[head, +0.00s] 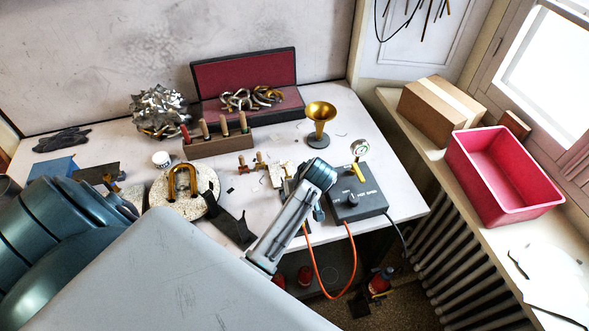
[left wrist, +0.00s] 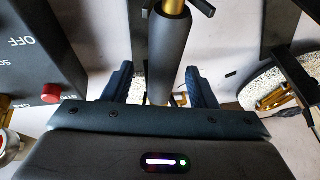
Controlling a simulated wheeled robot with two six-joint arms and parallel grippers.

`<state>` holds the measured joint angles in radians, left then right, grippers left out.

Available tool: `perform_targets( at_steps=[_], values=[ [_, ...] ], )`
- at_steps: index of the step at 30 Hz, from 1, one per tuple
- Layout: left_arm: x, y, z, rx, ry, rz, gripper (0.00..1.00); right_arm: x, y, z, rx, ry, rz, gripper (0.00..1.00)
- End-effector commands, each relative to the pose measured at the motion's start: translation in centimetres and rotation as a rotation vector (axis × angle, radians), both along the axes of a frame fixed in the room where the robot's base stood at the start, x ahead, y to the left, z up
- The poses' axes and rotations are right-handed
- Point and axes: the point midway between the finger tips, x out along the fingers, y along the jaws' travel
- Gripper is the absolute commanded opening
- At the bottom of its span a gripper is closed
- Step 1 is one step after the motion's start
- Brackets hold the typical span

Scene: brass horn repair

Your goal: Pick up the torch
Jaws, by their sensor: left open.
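The torch (left wrist: 160,58) shows in the left wrist view as a dark grey cylindrical handle with a brass neck at the top. My left gripper (left wrist: 158,72) is open, with one blue finger on each side of the handle. Gaps show between the fingers and the handle, and its lower end is hidden behind the gripper body. In the head view my left wrist covers the torch, and an orange hose (head: 317,262) comes out beside it. My right gripper is in neither view.
A round soldering pad (head: 165,205) lies to the left. Behind are a brass bell (head: 319,112), a tool block (head: 225,148) and an open red-lined case (head: 218,76).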

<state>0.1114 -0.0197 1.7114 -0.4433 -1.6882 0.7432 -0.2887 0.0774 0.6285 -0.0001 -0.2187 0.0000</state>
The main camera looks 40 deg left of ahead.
Motion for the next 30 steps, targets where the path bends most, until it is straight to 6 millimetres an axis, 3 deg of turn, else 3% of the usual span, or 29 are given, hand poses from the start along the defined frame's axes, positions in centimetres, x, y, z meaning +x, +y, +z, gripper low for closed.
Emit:
perform_targets(
  at_steps=[5,14,30],
  values=[
    [0.1,0.6,-1.4,0.0,0.001,0.001,0.52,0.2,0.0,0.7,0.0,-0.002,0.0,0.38],
    [0.1,0.6,-1.5,-0.001,-0.001,0.0,0.52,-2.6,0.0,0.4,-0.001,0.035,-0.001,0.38],
    [0.1,0.6,-2.0,0.0,0.0,0.0,0.52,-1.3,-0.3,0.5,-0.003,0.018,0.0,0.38]
  ],
)
